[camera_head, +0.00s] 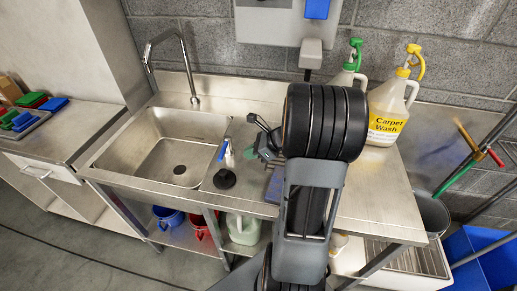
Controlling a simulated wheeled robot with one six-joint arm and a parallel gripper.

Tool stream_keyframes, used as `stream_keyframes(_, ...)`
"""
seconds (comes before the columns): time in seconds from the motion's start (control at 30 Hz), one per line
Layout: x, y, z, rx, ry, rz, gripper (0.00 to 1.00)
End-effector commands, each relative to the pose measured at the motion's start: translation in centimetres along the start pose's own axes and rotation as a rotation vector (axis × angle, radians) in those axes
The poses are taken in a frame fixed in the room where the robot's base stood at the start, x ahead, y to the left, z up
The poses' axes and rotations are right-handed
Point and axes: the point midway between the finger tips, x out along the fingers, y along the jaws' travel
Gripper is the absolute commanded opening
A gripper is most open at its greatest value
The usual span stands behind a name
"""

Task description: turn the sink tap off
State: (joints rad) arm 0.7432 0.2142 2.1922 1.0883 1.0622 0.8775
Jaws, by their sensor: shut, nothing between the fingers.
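The sink tap (184,62) is a tall bent steel spout rising from the back rim of the steel sink (147,142). Its outlet hangs over the back left of the basin. I cannot make out a separate handle, and no water stream is visible. My gripper (252,120) shows as small dark parts left of my thick black wrist. It is shut and empty, to the right of the tap and clearly apart from it, over the steel counter. My arm hides part of the counter behind it.
A brush or plunger-like tool (226,170) stands right of the basin. A yellow-capped Carpet Wash jug (389,112) and a green-capped jug (352,72) stand behind my arm. A wall panel (270,27) hangs above. Coloured items (40,103) sit on the left counter.

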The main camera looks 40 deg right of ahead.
Motion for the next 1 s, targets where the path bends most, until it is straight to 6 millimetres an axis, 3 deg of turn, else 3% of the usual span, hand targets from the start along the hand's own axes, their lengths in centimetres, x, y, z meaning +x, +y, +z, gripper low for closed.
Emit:
stream_keyframes(0.2,3.9,0.1,0.1,-0.004,0.002,0.004,0.00)
stream_keyframes(0.4,5.2,0.1,2.2,-0.005,0.002,0.003,0.00)
stream_keyframes(1.0,6.0,0.1,3.1,-0.003,0.003,0.000,0.00)
